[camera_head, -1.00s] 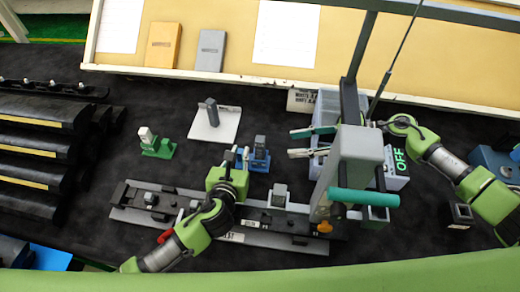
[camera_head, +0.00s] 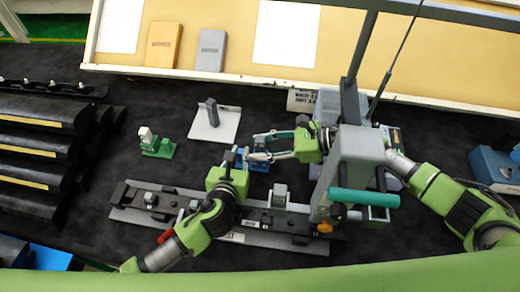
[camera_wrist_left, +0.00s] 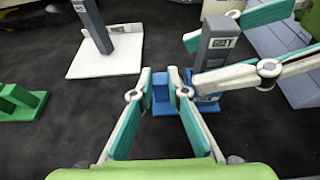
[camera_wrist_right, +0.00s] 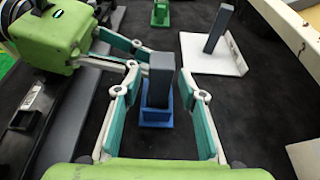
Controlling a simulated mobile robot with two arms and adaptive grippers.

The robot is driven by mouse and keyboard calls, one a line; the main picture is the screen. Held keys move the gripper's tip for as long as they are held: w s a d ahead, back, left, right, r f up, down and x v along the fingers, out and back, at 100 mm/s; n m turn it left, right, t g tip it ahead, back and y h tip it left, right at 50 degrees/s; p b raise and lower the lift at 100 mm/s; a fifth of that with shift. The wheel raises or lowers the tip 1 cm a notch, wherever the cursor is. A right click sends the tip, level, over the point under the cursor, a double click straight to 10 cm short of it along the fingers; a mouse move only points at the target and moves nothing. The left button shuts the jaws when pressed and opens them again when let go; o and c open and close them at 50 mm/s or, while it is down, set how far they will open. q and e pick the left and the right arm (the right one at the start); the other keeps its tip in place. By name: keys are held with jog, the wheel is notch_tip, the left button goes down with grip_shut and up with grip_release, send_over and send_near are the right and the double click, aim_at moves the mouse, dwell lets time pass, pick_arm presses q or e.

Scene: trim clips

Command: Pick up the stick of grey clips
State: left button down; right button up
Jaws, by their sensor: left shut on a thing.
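A dark grey stick (camera_wrist_right: 160,75) stands upright in a blue holder (camera_wrist_right: 156,117); in the left wrist view the stick (camera_wrist_left: 214,45) bears a small label. My left gripper (camera_wrist_left: 167,82) is shut on a low blue part of the holder (camera_wrist_left: 162,101). My right gripper (camera_wrist_right: 158,78) is open, with its fingers on either side of the stick and gaps between. In the head view, the right gripper (camera_head: 250,147) reaches in from the right, just beside the left gripper (camera_head: 237,154). The holder is mostly hidden there.
Another grey stick (camera_head: 211,111) stands on a white base (camera_head: 214,125). A green holder (camera_head: 158,147) sits to its left. A long grey fixture (camera_head: 270,238) lies in front. A press with a teal handle (camera_head: 363,198) stands close to my right arm.

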jog(key=shift+a+f, duration=0.15)
jog(key=shift+a, duration=0.2)
grip_shut()
notch_tip(320, 180, up, 18)
dwell(0.5)
pick_arm(q)
jog(key=c, duration=1.9)
grip_release()
pick_arm(e)
jog(key=shift+d, duration=0.1)
